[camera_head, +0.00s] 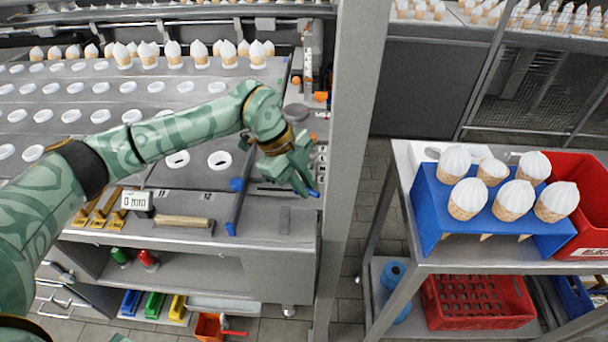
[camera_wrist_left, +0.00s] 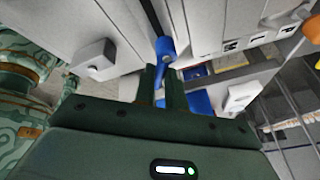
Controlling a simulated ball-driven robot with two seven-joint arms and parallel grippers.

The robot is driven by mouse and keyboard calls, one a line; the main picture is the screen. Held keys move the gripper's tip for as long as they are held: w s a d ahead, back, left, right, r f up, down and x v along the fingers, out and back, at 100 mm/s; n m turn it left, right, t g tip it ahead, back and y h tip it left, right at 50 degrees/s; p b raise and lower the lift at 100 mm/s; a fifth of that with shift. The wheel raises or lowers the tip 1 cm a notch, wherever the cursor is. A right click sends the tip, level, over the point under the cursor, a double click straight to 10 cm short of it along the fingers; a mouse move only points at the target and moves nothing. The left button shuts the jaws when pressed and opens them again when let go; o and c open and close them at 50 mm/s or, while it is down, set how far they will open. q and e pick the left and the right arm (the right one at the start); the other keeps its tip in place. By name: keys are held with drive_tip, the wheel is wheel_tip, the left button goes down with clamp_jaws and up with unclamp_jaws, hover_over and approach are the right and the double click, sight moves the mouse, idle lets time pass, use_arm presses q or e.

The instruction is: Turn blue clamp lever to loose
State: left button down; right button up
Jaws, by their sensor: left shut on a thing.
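My left gripper (camera_head: 307,185) is at the right edge of the grey machine table, pointing down. It is shut on a small blue clamp lever, whose blue tip (camera_head: 314,194) shows beside the fingertips. In the left wrist view the two dark green fingers (camera_wrist_left: 163,84) are close together. The blue lever (camera_wrist_left: 166,46) shows at their tips, and the fingers hide part of it. The lever's loose or tight marking cannot be read. My right gripper is not in view.
A grey post (camera_head: 348,150) stands close on the right. Orange knobs (camera_head: 321,96) sit behind. A wooden-handled tool (camera_head: 184,221) and a 0 mm display (camera_head: 135,200) lie front left. A blue cone rack (camera_head: 430,205) stands far right.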

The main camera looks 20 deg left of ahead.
use_arm(q)
drive_tip(key=m, duration=0.1)
drive_tip(key=m+g+p, duration=0.1)
drive_tip(key=m, duration=0.1)
drive_tip(key=m+p, duration=0.1)
drive_tip(key=shift+s+a+r+m+g, duration=0.15)
drive_tip(key=shift+s+a+m+g, duration=0.15)
drive_tip(key=shift+g, duration=0.1)
drive_tip(key=shift+s+a+m+g+y+p, duration=0.1)
drive_tip(key=shift+m+g+y, duration=0.2)
drive_tip(key=shift+m, duration=0.55)
drive_tip(key=shift+w+a+m+g+y+p, duration=0.15)
drive_tip(key=shift+m+g, duration=0.2)
drive_tip(key=shift+m, duration=0.45)
drive_tip(key=shift+s+a+m+g+y+p, duration=0.15)
drive_tip(key=shift+m+g, duration=0.2)
drive_tip(key=shift+m, duration=0.5)
drive_tip(key=c, duration=1.5)
unclamp_jaws()
drive_tip(key=shift+o, duration=0.2)
drive_tip(key=p+v, duration=0.1)
drive_tip(key=v, duration=1.5)
drive_tip(key=shift+a, duration=0.1)
